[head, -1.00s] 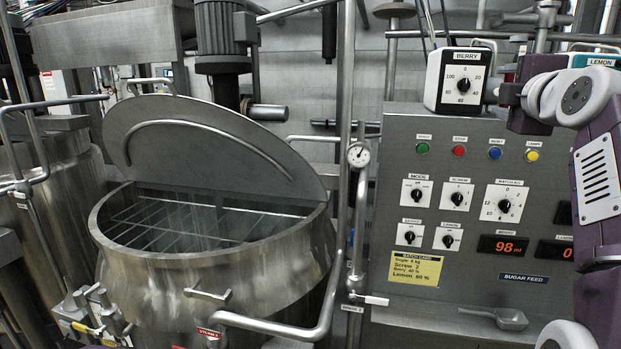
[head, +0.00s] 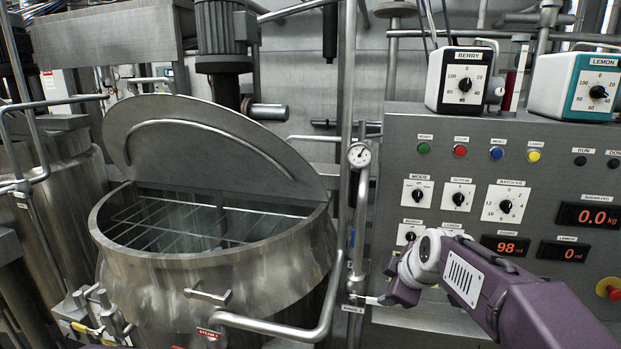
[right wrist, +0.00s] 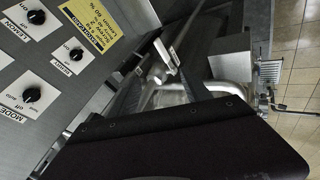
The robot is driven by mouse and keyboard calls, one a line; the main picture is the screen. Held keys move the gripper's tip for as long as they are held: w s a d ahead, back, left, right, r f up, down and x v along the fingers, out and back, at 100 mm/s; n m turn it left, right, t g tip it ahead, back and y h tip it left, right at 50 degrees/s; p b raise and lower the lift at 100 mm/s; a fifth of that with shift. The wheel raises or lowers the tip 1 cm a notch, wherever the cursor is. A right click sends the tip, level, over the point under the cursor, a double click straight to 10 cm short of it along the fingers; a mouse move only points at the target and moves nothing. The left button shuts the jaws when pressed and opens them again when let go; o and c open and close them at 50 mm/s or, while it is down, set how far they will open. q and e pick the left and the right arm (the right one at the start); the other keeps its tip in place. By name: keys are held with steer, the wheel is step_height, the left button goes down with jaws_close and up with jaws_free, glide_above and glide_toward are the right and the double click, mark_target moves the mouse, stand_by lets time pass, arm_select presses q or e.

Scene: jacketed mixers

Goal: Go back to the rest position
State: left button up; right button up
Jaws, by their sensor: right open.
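My right gripper (head: 390,291) hangs low in front of the control panel's lower left corner, with my purple arm coming in from the lower right. It is open, with nothing seen held. It appears close to the small valve handle by the upright pipe, but I cannot tell whether they touch. In the right wrist view a dark part of my gripper fills the lower middle, beside the panel's dials and the yellow batch card (right wrist: 91,22). My left gripper is not in view.
The control panel (head: 395,150) carries dials, lit buttons and readouts. The berry box (head: 440,85) and lemon box (head: 555,85) stand on top. The mixer vessel (head: 215,285) has its lid (head: 200,150) raised. An upright pipe with a gauge (head: 359,155) stands between vessel and panel.

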steer(key=s+f+m+g, duration=0.6)
steer(key=s+f+m, duration=0.7)
steer(key=s+f, duration=0.7)
steer(key=shift+s+f+h, duration=0.2)
steer(key=shift+s+h, duration=0.2)
steer(key=shift+s, duration=0.7)
